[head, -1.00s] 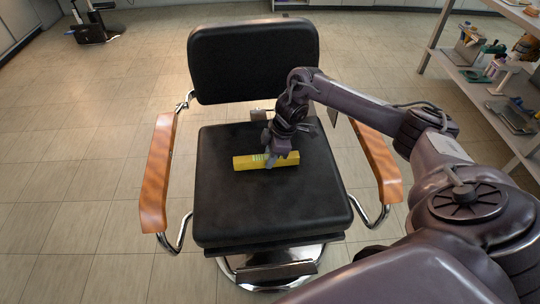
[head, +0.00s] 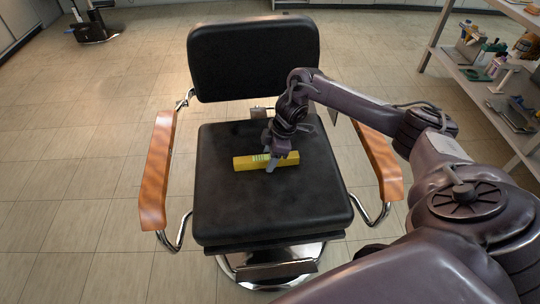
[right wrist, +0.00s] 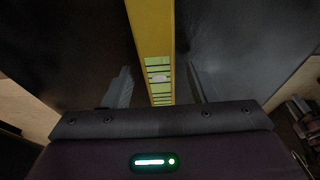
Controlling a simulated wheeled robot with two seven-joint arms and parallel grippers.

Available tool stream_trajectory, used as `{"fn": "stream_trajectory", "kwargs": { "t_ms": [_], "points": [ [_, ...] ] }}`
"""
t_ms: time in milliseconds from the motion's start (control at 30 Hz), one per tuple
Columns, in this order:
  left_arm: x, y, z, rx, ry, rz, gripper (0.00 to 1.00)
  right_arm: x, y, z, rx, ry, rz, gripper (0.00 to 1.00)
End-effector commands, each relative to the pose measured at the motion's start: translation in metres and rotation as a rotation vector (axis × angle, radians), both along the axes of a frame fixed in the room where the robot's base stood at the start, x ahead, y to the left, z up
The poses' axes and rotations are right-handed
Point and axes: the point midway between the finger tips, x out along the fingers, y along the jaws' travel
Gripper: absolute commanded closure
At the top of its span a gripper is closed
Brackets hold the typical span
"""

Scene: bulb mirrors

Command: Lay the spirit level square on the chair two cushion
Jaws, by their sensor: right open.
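The yellow spirit level (head: 248,162) lies on the black chair seat cushion (head: 250,214), its long side running left to right, about parallel to the cushion's front edge. My right gripper (head: 272,166) is at the level from above, with its fingers around the right half. In the right wrist view the level (right wrist: 152,30) passes between the two open fingers (right wrist: 157,85), with dark gaps on both sides, so the fingers look clear of it. My left gripper is not in view.
The chair's black backrest (head: 254,58) stands behind the cushion. Wooden armrests flank it at left (head: 157,172) and right (head: 380,160). A shelf (head: 490,90) with bottles and tools stands at the far right. The cushion's front and left are bare.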

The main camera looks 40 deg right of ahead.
Motion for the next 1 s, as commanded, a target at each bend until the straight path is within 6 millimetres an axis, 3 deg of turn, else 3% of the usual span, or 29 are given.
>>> {"fn": "stream_trajectory", "kwargs": {
  "t_ms": [267,400,600,1000],
  "points": [
    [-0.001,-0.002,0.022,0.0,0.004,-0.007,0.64,0.0,-0.001,0.002,-0.001,0.0,0.0,0.48],
    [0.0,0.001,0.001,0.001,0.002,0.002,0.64,-0.004,-0.01,0.034,-0.002,-0.003,-0.001,0.48],
    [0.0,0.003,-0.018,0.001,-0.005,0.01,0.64,-0.008,-0.018,0.063,-0.001,-0.002,-0.001,0.48],
    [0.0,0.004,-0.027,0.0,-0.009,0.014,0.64,-0.011,-0.021,0.075,0.0,0.0,0.0,0.48]
  ]
}}
